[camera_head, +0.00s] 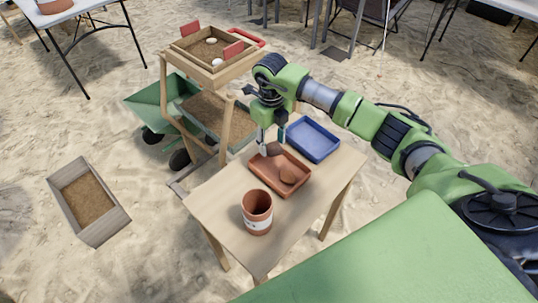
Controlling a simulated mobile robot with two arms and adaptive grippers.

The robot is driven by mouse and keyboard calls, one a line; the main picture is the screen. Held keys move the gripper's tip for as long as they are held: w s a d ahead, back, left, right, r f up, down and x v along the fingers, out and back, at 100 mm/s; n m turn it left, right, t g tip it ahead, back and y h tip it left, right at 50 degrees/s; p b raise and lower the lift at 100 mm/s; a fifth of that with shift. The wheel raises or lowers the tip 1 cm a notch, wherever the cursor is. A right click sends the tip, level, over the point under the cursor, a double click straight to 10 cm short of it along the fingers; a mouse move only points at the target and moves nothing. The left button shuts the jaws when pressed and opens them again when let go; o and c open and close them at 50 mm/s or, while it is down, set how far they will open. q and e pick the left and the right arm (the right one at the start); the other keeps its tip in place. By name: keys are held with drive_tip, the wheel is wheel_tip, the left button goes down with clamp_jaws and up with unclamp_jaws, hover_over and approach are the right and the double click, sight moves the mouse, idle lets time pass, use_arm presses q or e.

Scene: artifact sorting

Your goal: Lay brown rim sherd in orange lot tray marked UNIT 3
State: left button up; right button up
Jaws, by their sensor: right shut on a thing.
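My right gripper (271,142) points down over the far left end of the orange tray (261,178) on the small wooden table. It is shut on a small brown sherd (273,149), held at the tray's far edge; I cannot tell whether the sherd touches the tray. A larger reddish-brown piece (289,174) is in the tray toward its right side. No UNIT 3 marking can be read from here. My left gripper is not in view.
A blue tray (314,139) stands right behind the orange one. A terracotta pot (257,212) with a pale label stands at the table's front. A wooden sieve stand (213,57) and green wheelbarrow (150,105) are behind left. A sand-filled box (88,201) lies on the ground.

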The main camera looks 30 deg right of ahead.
sight(269, 150)
drive_tip(key=f, duration=0.1)
drive_tip(key=a+f+b, duration=0.1)
drive_tip(key=f, duration=0.1)
drive_tip(key=f+b, duration=0.1)
drive_tip(key=shift+s+a+f, duration=0.15)
drive_tip(key=shift+s+a, duration=0.1)
drive_tip(key=shift+s, duration=0.1)
drive_tip(key=shift+f+b, duration=0.3)
drive_tip(key=shift+b, duration=0.1)
drive_tip(key=shift+w+r, duration=0.1)
drive_tip(key=o, duration=0.8)
